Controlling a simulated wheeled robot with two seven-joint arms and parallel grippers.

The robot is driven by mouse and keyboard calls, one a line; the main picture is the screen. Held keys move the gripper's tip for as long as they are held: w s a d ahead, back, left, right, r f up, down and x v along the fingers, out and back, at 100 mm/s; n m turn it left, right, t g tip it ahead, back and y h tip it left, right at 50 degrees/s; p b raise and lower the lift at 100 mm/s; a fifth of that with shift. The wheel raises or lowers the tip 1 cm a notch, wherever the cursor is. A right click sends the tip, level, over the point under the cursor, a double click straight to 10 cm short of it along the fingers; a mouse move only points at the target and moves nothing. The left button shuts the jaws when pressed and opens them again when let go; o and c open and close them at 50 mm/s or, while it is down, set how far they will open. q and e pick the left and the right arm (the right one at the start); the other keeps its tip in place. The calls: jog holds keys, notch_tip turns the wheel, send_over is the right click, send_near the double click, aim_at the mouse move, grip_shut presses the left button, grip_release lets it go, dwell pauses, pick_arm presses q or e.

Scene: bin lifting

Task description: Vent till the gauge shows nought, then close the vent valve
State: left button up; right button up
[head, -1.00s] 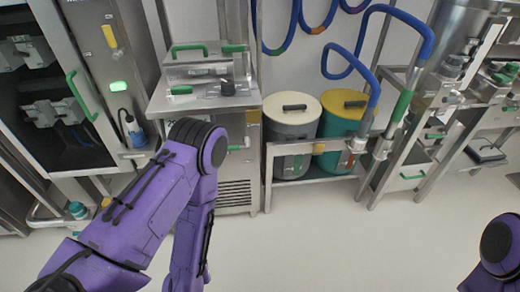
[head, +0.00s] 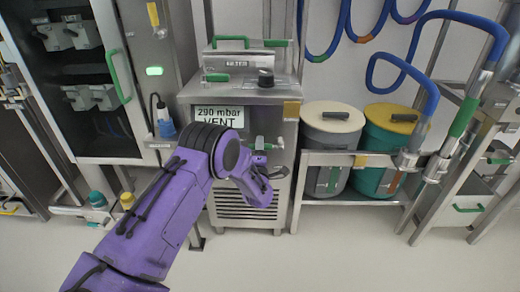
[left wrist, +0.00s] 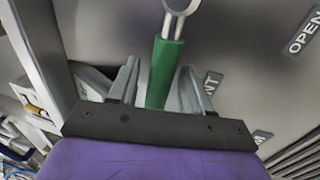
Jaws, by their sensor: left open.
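The steel cabinet's gauge display (head: 219,116) reads 290 mbar with the word VENT. The vent valve's green handle (head: 263,145) shows on the cabinet front below and right of the display. In the left wrist view the green handle (left wrist: 165,72) lies between the two grey fingers of my left gripper (left wrist: 158,88). The gripper is open, with a finger on each side of the handle; I cannot tell whether either touches it. A metal ring end shows above the handle. An OPEN label (left wrist: 304,33) is on the panel to the right. My right gripper is out of view.
A dark chamber with a green door handle (head: 118,76) stands left of the cabinet. Blue hoses (head: 440,85) hang there. The floor in front is clear.

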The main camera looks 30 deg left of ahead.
pick_arm(q)
jog(key=shift+w+a, duration=0.2)
jog(key=shift+w, duration=0.1)
jog(key=shift+c, duration=0.3)
grip_shut()
